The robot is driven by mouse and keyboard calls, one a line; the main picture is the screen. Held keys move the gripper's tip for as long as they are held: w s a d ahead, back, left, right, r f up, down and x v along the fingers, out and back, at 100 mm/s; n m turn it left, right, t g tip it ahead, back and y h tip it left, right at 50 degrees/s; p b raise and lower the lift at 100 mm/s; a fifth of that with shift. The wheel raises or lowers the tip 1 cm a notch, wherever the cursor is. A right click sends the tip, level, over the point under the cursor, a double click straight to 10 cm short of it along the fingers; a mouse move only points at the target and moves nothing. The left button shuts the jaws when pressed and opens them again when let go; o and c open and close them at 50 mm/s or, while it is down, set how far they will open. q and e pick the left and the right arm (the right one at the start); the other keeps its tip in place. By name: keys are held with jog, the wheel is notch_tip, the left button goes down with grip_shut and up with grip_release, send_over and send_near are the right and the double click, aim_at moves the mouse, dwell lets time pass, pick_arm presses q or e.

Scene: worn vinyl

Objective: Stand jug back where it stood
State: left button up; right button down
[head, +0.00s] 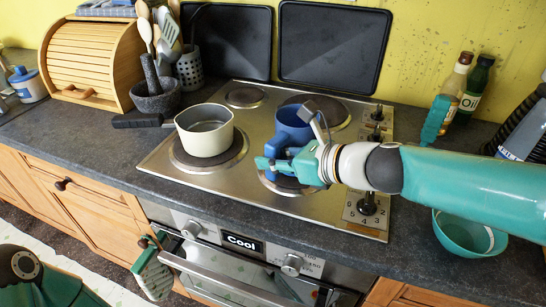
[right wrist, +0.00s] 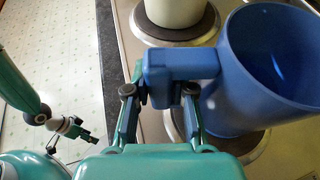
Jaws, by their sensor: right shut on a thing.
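The blue jug (head: 291,126) is over the right half of the hob, between the rear-right and front-right plates. It also shows in the right wrist view (right wrist: 245,85), its open mouth facing up and to the right. My right gripper (head: 272,165) is shut on the jug's handle, with the handle between its fingers (right wrist: 164,98). I cannot tell whether the jug's base touches the hob. My left gripper (right wrist: 82,132) shows small at the left of the right wrist view, away from the counter and the jug; its finger gap is unclear.
A cream saucepan (head: 205,138) stands on the front-left plate, left of the jug. The steel hob (head: 310,208) has knobs along its right side. Oil bottles (head: 470,90) stand behind my right arm; a teal bowl (head: 468,240) is at the right. A mortar (head: 157,98) stands at the left.

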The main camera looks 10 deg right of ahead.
jog(key=shift+f+b, duration=0.3)
dwell(0.5)
jog(key=c, duration=0.9)
grip_release()
jog(key=shift+f, duration=0.1)
jog(key=shift+s+d+r, duration=0.25)
jog(key=shift+r, duration=0.05)
jog(key=p+v, duration=0.3)
jog(key=v, duration=0.4)
jog(key=shift+p, duration=0.3)
dwell(0.4)
